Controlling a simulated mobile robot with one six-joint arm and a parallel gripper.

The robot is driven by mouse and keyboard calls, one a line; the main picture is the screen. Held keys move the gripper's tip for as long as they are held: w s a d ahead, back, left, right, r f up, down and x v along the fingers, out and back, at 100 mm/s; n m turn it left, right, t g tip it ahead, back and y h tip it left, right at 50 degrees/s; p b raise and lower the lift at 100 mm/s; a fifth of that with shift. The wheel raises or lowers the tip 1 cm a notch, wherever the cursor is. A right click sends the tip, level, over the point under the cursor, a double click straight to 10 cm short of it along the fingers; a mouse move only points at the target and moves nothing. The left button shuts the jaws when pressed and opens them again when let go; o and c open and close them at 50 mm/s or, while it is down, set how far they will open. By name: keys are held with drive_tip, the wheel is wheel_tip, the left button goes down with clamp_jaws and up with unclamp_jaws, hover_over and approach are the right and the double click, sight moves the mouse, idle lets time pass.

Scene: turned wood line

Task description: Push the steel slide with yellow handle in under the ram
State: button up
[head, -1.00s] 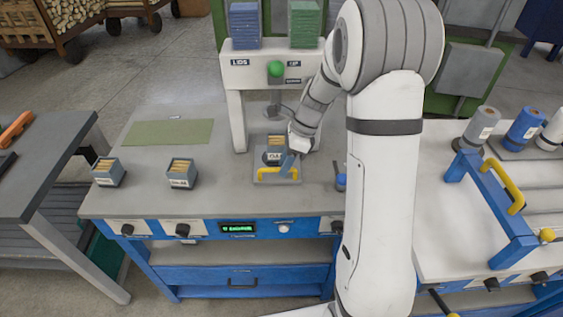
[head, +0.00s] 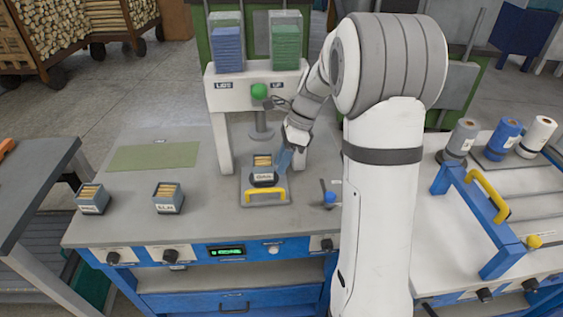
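The steel slide (head: 282,189) is a flat grey plate on the bench, in front of the press. Its yellow handle (head: 265,196) lies along its front edge. A small dark box (head: 264,178) with a pale label and wooden pieces stands on the slide. The ram (head: 262,130) hangs between the press's white legs, raised, with the box in front of it. My gripper (head: 284,160) points down at the box's right side, behind the handle and apart from it. Its fingers show only in part, so contact with the box and their opening are unclear.
Two similar boxes (head: 168,199) (head: 91,200) stand to the left on the bench (head: 200,225). A green mat (head: 155,157) lies behind them. A small blue-knobbed lever (head: 330,198) stands right of the slide. The bench is clear between the boxes and the slide.

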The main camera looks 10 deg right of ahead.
sight(269, 189)
drive_tip(key=shift+s+a+r+t+p, duration=0.15)
drive_tip(key=shift+s+a+t+p, duration=0.2)
drive_tip(key=shift+s+t, duration=0.3)
drive_tip(key=a+f+t, duration=0.1)
drive_tip(key=f, duration=0.1)
drive_tip(key=f+t, duration=0.1)
drive_tip(key=f, duration=0.2)
drive_tip(key=a+f+t, duration=0.1)
drive_tip(key=f, duration=0.1)
drive_tip(key=shift+s+a+f+n+h, duration=0.2)
drive_tip(key=shift+a+n+h, duration=0.1)
drive_tip(key=shift+n+h, duration=0.1)
drive_tip(key=shift+c, duration=0.4)
clamp_jaws()
